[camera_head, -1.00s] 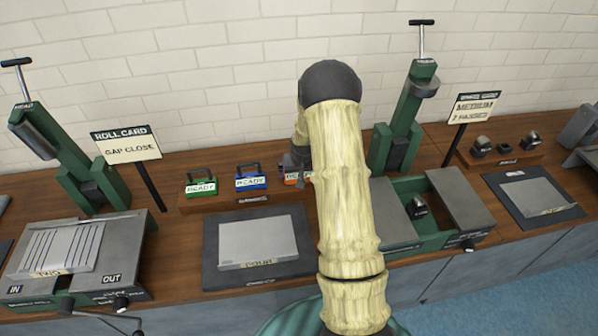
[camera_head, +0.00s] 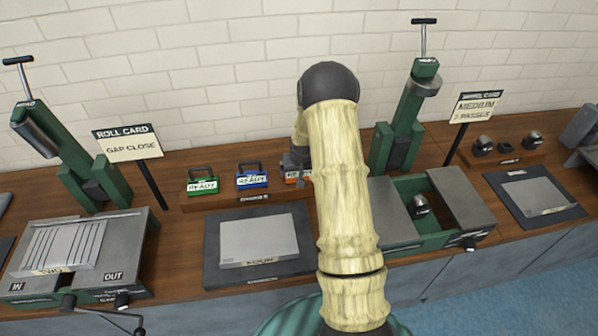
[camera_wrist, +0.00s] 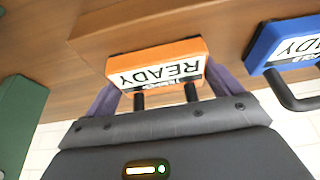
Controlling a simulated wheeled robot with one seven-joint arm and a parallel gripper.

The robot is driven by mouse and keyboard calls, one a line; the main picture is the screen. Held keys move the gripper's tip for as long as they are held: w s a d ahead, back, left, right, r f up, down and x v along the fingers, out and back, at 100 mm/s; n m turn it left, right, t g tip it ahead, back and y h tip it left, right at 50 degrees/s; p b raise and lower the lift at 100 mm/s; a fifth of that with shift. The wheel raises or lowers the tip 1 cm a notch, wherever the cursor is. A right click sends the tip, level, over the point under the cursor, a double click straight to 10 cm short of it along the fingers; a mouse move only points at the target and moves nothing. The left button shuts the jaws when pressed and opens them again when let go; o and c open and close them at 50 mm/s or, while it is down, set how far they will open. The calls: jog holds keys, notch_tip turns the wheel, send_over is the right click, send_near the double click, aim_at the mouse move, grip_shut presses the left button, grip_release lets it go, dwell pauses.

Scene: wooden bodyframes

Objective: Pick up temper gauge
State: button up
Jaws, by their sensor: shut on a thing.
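The temper gauges look like small blocks with handles and "READY" labels, in a row on a wooden rack (camera_head: 215,204) at the back of the bench. One is green (camera_head: 202,182), one blue (camera_head: 251,177) and one orange (camera_head: 292,177). In the head view my arm hides most of the orange one. In the wrist view my gripper (camera_wrist: 167,98) is shut on the orange gauge (camera_wrist: 158,55), with a purple finger on each side of its dark handle. The blue gauge (camera_wrist: 290,48) is beside it, apart from the fingers. I cannot tell whether the orange gauge still touches the rack.
A "GAP CLOSE" roll card (camera_head: 130,143) stands left of the rack. A grey plate on a dark mat (camera_head: 215,270) lies in front of it. Green machines stand left (camera_head: 75,160) and right (camera_head: 400,125). A green-and-grey unit (camera_head: 465,205) is right of my arm.

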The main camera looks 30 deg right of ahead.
notch_tip(320, 180, up, 9)
jog(key=shift+d+r+b, duration=0.1)
jog(key=shift+r+b, duration=0.05)
jog(key=shift+b, duration=0.65)
jog(key=shift+s+r, duration=0.15)
jog(key=shift+r, duration=0.25)
